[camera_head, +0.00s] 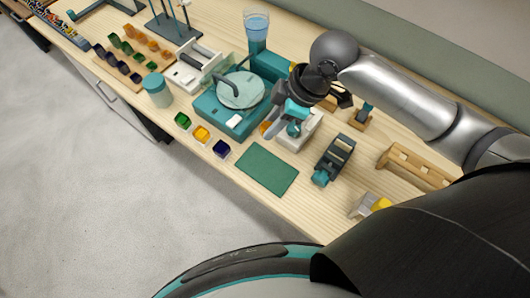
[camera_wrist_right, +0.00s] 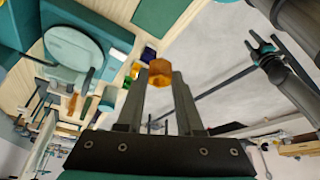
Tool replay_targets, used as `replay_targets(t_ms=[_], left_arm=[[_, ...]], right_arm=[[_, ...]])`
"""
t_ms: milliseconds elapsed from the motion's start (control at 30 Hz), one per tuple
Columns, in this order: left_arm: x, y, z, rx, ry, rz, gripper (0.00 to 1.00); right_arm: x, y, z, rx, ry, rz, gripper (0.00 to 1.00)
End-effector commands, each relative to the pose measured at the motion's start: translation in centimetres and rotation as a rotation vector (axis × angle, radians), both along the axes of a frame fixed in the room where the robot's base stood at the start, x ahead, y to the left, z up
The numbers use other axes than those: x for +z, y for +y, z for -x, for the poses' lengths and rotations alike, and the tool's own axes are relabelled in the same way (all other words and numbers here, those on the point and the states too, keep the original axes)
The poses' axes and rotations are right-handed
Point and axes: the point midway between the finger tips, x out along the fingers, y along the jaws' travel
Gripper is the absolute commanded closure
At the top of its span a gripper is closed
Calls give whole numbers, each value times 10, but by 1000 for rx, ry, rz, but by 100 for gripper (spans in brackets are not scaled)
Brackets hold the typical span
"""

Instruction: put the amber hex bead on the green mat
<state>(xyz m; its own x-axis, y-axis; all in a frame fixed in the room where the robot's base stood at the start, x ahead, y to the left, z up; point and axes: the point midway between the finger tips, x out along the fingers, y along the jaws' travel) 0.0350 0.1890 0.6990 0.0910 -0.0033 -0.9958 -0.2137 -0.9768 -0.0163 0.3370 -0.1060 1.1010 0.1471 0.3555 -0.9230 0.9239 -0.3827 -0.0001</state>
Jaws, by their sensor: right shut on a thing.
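The amber hex bead (camera_wrist_right: 160,72) is between the fingertips of my right gripper (camera_wrist_right: 161,78) in the right wrist view. A small part of the bead (camera_head: 264,128) shows beside the fingers in the head view. My right gripper (camera_head: 269,130) is shut on it, above the bench by the teal machine's right side. The green mat (camera_head: 267,169) lies flat and bare at the bench's front edge, below the gripper in the picture; it also shows in the right wrist view (camera_wrist_right: 160,14). A dark forked part, seemingly my left gripper (camera_wrist_right: 263,46), shows there; its jaws are unclear.
A teal machine with a round disc (camera_head: 240,90) stands left of the gripper. Small green (camera_head: 182,119), yellow (camera_head: 201,133) and dark blue (camera_head: 221,148) bins line the front edge. A black-and-teal tool (camera_head: 335,157) stands right of the mat, with a wooden rack (camera_head: 415,167) beyond.

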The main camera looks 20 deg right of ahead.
Motion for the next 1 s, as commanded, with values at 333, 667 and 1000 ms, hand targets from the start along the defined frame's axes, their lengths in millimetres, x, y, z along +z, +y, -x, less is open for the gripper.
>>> replay_targets(t_ms=[333, 667, 1000], left_arm=[[-9, -1, 1, 0, 3, 0, 50], [-18, -1, 2, 0, 3, 0, 50], [-24, -1, 1, 1, 2, 1, 50]], right_arm=[[-78, 1, 2, 6, 8, 1, 100], [-151, 1, 1, 6, 4, 1, 100], [-185, 0, 1, 6, 4, 1, 100]])
